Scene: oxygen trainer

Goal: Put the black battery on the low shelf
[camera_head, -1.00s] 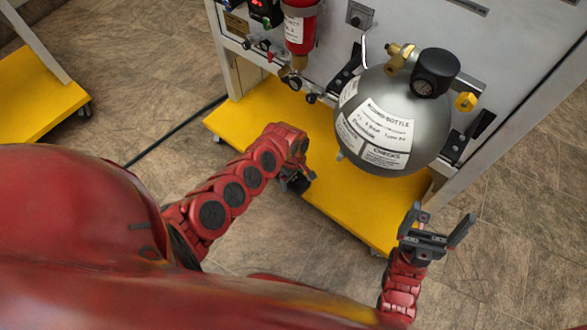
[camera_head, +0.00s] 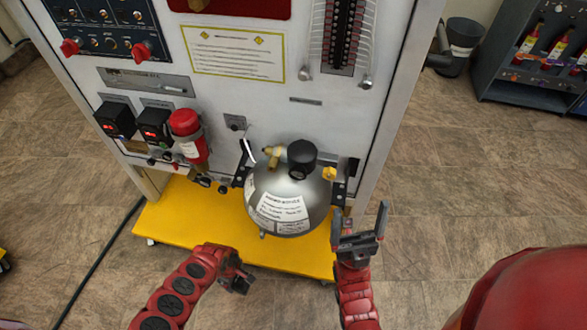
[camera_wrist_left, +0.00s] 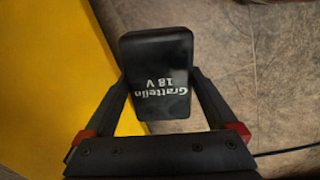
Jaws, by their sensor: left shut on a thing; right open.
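The black battery (camera_wrist_left: 156,70), with white "Grattelin 18 V" lettering, is between the fingers of my left gripper (camera_wrist_left: 162,105) in the left wrist view. The gripper is shut on it, above the edge of the yellow base and the floor. In the head view my left gripper (camera_head: 239,282) is low in front of the yellow base; the battery is hard to tell apart from the dark fingers there. My right gripper (camera_head: 360,232) is open and empty, right of the grey bottle. A low dark shelf unit (camera_head: 520,106) with several red bottles stands at the upper right.
The oxygen trainer panel (camera_head: 300,110) stands on a yellow wheeled base (camera_head: 185,215). It carries a grey round bottle (camera_head: 290,195), a red cylinder (camera_head: 188,135) and two black units with red lights (camera_head: 152,122). A dark bin (camera_head: 461,42) is left of the shelf unit.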

